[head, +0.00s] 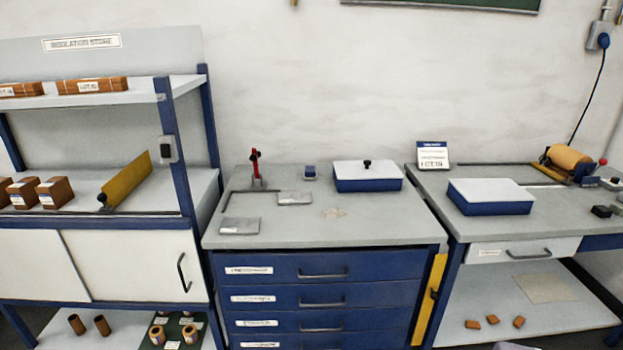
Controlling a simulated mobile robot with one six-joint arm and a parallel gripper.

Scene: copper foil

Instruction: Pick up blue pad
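A small blue pad-like block (310,170) sits on a pale base towards the back of the middle cabinet top (370,225). It is between a small red-handled tool (256,168) on the left and a blue box with a white lid (368,180) on the right. It is small in the picture, so I cannot be sure it is the blue pad. Nothing covers it. My gripper is not in view.
Two flat grey pieces (294,198) (240,226) lie on the middle cabinet top. A second lidded blue box (490,204) and a copper-coloured roll (568,160) stand on the right bench. Shelving (120,222) fills the left. The middle top's front right is clear.

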